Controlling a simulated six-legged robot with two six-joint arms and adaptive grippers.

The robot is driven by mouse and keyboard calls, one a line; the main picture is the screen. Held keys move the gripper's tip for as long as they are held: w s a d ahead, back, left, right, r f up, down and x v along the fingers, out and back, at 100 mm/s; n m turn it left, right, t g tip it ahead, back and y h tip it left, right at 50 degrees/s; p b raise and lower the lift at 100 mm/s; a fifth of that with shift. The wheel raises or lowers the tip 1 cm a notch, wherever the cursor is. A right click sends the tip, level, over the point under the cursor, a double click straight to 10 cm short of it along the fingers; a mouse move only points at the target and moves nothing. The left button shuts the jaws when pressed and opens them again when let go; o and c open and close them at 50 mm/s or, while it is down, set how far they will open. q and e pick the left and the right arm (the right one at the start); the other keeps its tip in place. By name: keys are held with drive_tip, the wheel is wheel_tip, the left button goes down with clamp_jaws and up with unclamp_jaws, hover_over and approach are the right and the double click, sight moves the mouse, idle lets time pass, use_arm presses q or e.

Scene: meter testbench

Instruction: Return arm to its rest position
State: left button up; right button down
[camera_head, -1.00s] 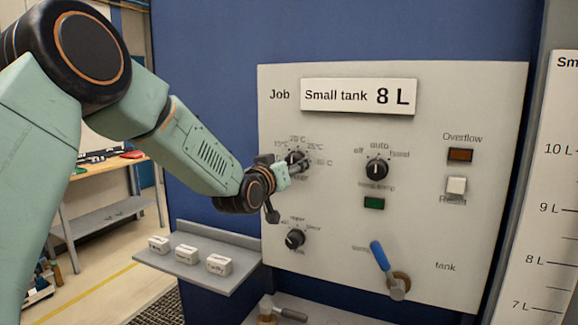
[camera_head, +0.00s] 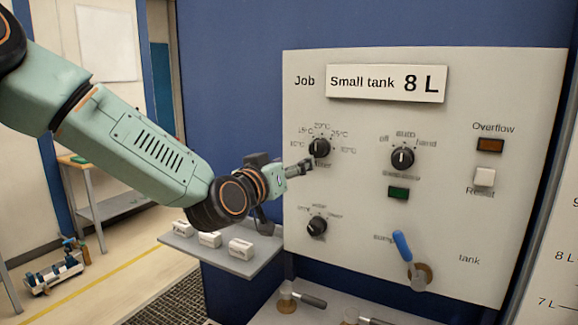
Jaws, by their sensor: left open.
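My left arm comes in from the left of the head view. Its left gripper (camera_head: 301,169) is open and empty, just in front of the grey control panel (camera_head: 440,110). The fingertips are just below and left of the black temperature knob (camera_head: 319,148); they look apart from it, though the exact gap is hard to tell. My right gripper is not in the view.
The panel has a mode knob (camera_head: 402,157), a lower knob (camera_head: 317,225), a green lamp (camera_head: 398,193), an Overflow lamp (camera_head: 490,145), a Reset button (camera_head: 484,177) and a blue-handled lever (camera_head: 402,246). A shelf (camera_head: 262,262) with small white blocks sits below my gripper.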

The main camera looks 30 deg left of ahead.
use_arm(q)
drive_tip(key=shift+s, duration=0.25)
drive_tip(key=shift+d, duration=0.1)
